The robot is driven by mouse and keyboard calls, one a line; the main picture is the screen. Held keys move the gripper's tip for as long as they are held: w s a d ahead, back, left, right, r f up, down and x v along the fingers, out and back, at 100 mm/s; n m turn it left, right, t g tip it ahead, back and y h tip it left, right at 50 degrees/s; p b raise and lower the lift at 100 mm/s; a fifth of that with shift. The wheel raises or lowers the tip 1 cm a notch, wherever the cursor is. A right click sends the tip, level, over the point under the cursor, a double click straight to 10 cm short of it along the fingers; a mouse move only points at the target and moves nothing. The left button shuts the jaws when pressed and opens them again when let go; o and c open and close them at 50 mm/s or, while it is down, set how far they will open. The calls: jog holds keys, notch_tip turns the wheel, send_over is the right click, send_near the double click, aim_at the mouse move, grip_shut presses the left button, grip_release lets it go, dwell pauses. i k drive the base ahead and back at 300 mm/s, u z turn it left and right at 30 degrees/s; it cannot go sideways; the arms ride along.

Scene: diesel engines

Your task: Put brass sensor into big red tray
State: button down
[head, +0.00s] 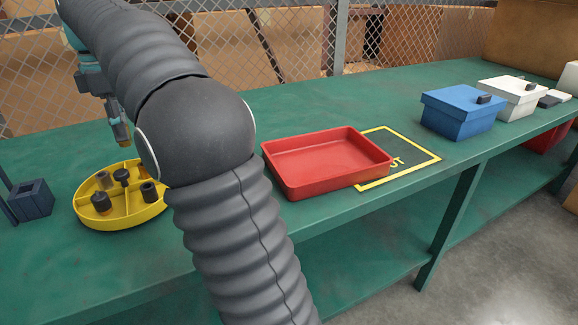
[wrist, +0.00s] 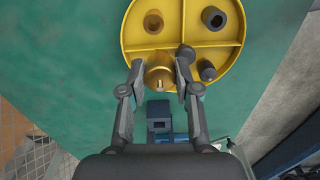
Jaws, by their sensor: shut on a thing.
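My gripper (wrist: 160,78) is shut on the brass sensor (wrist: 159,70), a short golden cylinder with a narrower tip. In the head view my gripper (head: 118,122) hangs above the far side of the round yellow tray, with the brass piece (head: 122,137) at its fingertips. In the wrist view the sensor overlaps the edge of the yellow tray. The big red tray (head: 374,174) lies on the green bench to the right of my arm. It is empty, and its left end is close to my arm in the picture.
The divided yellow tray (head: 95,219) holds several dark and brownish parts. A dark blue holder (head: 32,199) stands left of it. Blue (head: 461,112) and white (head: 511,97) boxes stand farther right. A mesh fence runs behind the bench.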

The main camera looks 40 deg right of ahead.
aim_at(302, 171)
jog(key=u, duration=0.35)
jog(key=k, duration=1.1)
jog(key=z, duration=1.4)
jog(key=i, duration=0.55)
